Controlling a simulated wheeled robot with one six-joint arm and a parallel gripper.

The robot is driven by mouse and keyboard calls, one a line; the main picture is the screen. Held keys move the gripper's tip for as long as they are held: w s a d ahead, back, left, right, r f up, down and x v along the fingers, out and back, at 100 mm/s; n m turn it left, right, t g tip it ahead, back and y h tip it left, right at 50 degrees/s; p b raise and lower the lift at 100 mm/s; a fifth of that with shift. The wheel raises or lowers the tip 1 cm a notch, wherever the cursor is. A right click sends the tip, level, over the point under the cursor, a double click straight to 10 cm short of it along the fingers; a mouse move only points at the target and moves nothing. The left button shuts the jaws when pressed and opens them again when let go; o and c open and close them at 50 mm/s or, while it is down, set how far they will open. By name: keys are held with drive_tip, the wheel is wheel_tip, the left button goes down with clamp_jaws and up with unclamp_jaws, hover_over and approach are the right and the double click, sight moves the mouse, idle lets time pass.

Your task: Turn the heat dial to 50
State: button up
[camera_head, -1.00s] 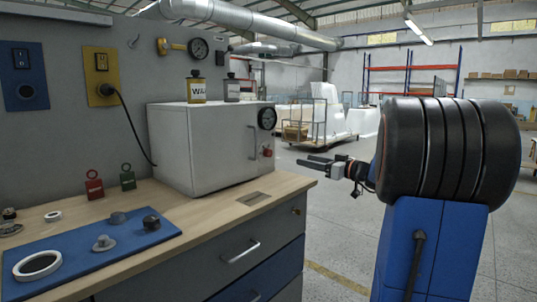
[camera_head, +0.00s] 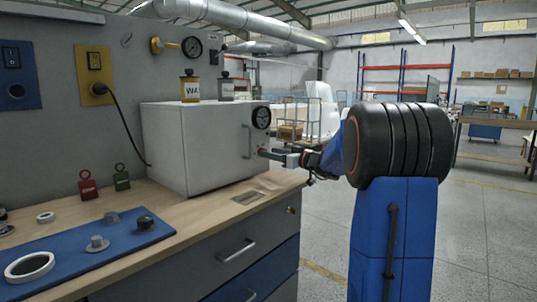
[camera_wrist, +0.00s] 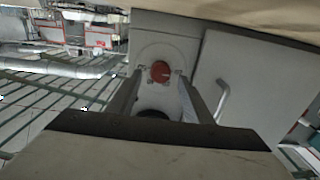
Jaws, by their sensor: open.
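The heat dial is a small round red knob on the front of a white box oven (camera_head: 185,150). In the wrist view the red dial (camera_wrist: 160,71) shows on a pale panel, with a small mark too small to read. In the head view the dial is small and mostly hidden by my gripper (camera_head: 272,154). My gripper is open and faces the oven front. In the wrist view its fingers (camera_wrist: 155,82) lie one on each side of the dial; I cannot tell whether they touch it.
A dark round gauge (camera_head: 261,117) sits above the dial, and a door handle (camera_head: 247,141) is beside it. The oven stands on a wooden workbench (camera_head: 200,218) with drawers. A blue mat (camera_head: 70,262) with several small parts lies at the left. Open floor is at the right.

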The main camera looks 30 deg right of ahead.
drive_tip(key=shift+x, duration=1.1)
drive_tip(key=c, duration=1.1)
drive_tip(key=shift+o, duration=0.2)
